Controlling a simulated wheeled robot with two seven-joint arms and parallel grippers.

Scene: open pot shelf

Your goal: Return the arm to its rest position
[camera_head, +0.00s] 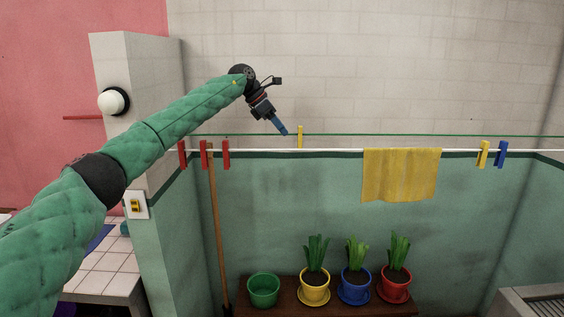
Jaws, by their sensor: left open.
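My left arm, in a green quilted sleeve, reaches in from the left across the head view. My left gripper (281,128) is at its end, in front of the white brick wall and just above the clothesline. Its blue fingers point down and to the right. It is open, with nothing seen in it. A yellow clothespin (300,136) stands just right of the fingertips; I cannot tell whether they touch. My right gripper is not in view.
A clothesline (330,151) carries red clothespins (226,154), a yellow cloth (401,175) and a blue clothespin (501,154). Below, a brown shelf (335,309) holds a green pot (263,290) and potted plants in yellow (314,293), blue (355,291) and red (394,290) pots. A broom handle (217,230) leans left.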

